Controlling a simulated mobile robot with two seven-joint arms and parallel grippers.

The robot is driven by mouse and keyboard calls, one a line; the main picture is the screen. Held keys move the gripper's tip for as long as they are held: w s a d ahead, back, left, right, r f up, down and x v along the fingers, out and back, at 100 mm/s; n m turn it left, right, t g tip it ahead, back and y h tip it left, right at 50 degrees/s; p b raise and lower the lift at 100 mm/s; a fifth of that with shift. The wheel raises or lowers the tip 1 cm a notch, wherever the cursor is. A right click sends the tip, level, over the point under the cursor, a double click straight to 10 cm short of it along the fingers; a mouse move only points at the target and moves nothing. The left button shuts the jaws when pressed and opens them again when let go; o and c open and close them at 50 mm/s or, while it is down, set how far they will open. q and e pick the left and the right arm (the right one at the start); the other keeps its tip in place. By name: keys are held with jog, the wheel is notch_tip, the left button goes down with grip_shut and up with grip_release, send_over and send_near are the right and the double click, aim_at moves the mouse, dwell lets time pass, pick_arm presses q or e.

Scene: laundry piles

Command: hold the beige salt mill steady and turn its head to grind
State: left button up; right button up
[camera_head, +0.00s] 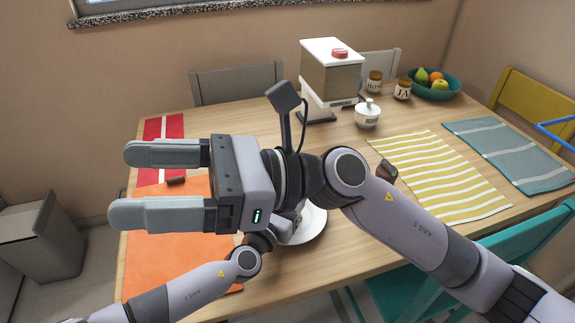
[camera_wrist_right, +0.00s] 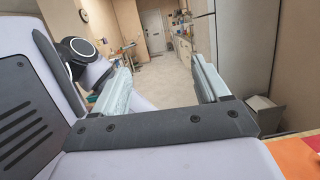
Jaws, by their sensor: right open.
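I cannot make out a beige salt mill in either view; my right arm covers part of the table. My right gripper (camera_head: 122,184) reaches across to the left above the orange mat, its two pale fingers spread apart with nothing between them. In the right wrist view its fingers (camera_wrist_right: 162,85) are also apart and empty, with open floor beyond. My left arm comes in from the lower left, and its gripper is hidden behind my right gripper and arm.
The wooden table (camera_head: 235,118) carries an orange mat (camera_head: 150,250), a partly covered white plate (camera_head: 312,226), a yellow striped mat (camera_head: 440,175) and a teal mat (camera_head: 510,155). A dispenser (camera_head: 331,75), white pot (camera_head: 367,116), jars (camera_head: 374,82) and teal fruit bowl (camera_head: 434,94) stand behind.

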jog(key=w+d+f+m+t, duration=0.1)
jog(key=w+d+m+t, duration=0.5)
jog(key=m+t, duration=0.7)
jog(key=w+d+f+m+t, duration=0.1)
jog(key=w+d+m+t, duration=0.5)
jog(key=m, duration=1.1)
jog(key=w+d+f+m+t+h, duration=0.1)
jog(key=w+d+f+m+h, duration=0.15)
jog(key=f+m+h, duration=0.6)
jog(key=w+d+f+m+t+h, duration=0.1)
jog(key=w+d+f+m+h, duration=0.2)
jog(key=f+m, duration=0.95)
jog(key=shift+y, duration=0.25)
jog(key=x, duration=0.7)
jog(key=r+x, duration=0.1)
jog(key=x, duration=0.2)
jog(key=shift+w+a, duration=0.15)
jog(key=shift+w, duration=0.25)
jog(key=c, duration=0.9)
